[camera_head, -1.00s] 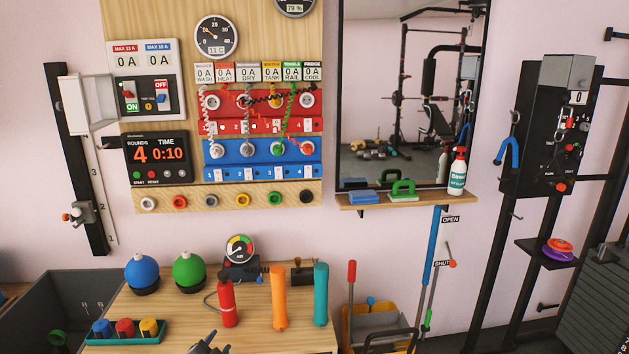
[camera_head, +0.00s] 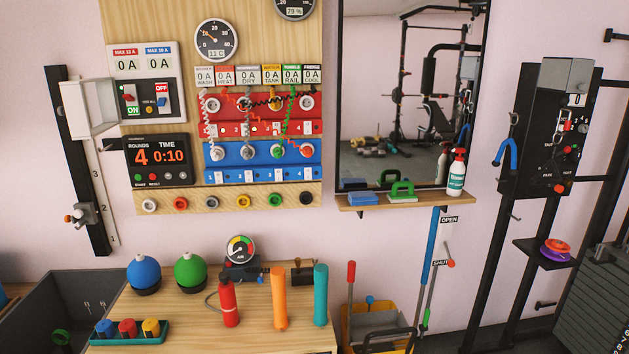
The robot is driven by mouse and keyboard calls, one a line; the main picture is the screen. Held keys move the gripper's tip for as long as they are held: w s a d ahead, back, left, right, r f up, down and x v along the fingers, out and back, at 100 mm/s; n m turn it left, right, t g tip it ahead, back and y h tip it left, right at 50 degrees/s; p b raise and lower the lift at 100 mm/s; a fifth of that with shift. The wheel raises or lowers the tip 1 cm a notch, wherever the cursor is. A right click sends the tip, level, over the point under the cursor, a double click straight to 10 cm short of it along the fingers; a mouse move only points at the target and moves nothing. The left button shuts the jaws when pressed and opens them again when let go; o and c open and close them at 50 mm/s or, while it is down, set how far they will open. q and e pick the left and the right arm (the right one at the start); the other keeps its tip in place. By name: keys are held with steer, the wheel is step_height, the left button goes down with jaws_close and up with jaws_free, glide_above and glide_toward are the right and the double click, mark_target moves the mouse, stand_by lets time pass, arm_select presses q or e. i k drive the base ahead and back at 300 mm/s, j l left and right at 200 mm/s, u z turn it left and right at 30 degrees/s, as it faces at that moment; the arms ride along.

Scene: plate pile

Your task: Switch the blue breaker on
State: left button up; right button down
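The breaker box (camera_head: 172,114) is on the wooden board at the upper left, under two displays that both read 0 A. Its right-hand switch, the blue breaker (camera_head: 162,102), has a blue lever low in its slot and a red OFF label (camera_head: 162,87) above it. The left-hand red breaker (camera_head: 129,92) has its lever up, with a green ON label (camera_head: 132,110) below. Neither of my grippers shows in this view.
A timer (camera_head: 158,160) hangs below the box. Red (camera_head: 225,116) and blue (camera_head: 222,174) socket strips with cords are to the right.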

mark_target(161, 102)
steer(key=i+j, duration=0.4)
steer(key=j, duration=0.25)
steer(key=i+j+z, duration=0.1)
steer(key=j, duration=0.3)
steer(key=i+j, duration=0.15)
steer(key=j, duration=0.3)
steer(key=i+j, duration=0.15)
steer(key=j, duration=0.75)
steer(key=k+j+z, duration=0.1)
steer(key=j, duration=0.45)
steer(key=k+j, duration=0.1)
steer(key=j, duration=0.95)
steer(key=k+z, duration=0.05)
